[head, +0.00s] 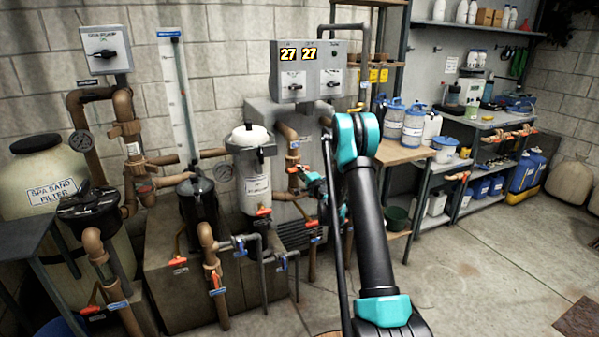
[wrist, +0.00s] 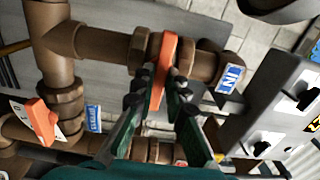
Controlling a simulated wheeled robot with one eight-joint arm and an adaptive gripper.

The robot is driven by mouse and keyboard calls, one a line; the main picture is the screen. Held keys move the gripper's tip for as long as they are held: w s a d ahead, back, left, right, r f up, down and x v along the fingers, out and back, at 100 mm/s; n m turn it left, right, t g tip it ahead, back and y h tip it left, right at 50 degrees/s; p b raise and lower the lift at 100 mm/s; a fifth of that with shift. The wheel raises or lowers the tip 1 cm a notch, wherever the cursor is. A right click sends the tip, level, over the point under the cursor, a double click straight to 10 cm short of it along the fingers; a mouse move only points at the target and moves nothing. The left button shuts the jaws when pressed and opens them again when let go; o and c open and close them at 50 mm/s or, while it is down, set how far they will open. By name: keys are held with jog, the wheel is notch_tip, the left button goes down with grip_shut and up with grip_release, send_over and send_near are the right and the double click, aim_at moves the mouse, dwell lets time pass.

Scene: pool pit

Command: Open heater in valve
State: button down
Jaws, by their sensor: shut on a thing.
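In the wrist view, the orange valve handle (wrist: 165,52) sits on a brown pipe beside a blue "IN" label (wrist: 230,78). The handle lies across the pipe. My gripper (wrist: 160,82) is shut on this handle, with one dark finger on each side of it. In the head view, my gripper (head: 318,187) is at the heater's pipes, partly hidden by my arm. The heater (head: 262,112) is a grey cabinet behind the pipes, with a control box (head: 308,72) above it reading 27 and 27.
A second orange handle (wrist: 42,120) is near a blue label (wrist: 93,118) in the wrist view. A white-topped filter canister (head: 250,165) and brown pipes crowd the left. A wooden-topped table (head: 405,152) stands at the right. The floor (head: 480,270) at front right is clear.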

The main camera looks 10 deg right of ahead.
dwell(0.3)
jog(key=n, duration=1.8)
jog(key=shift+n, duration=0.3)
jog(key=c, duration=1.4)
grip_release()
jog(key=shift+c, duration=0.2)
jog(key=v, duration=0.7)
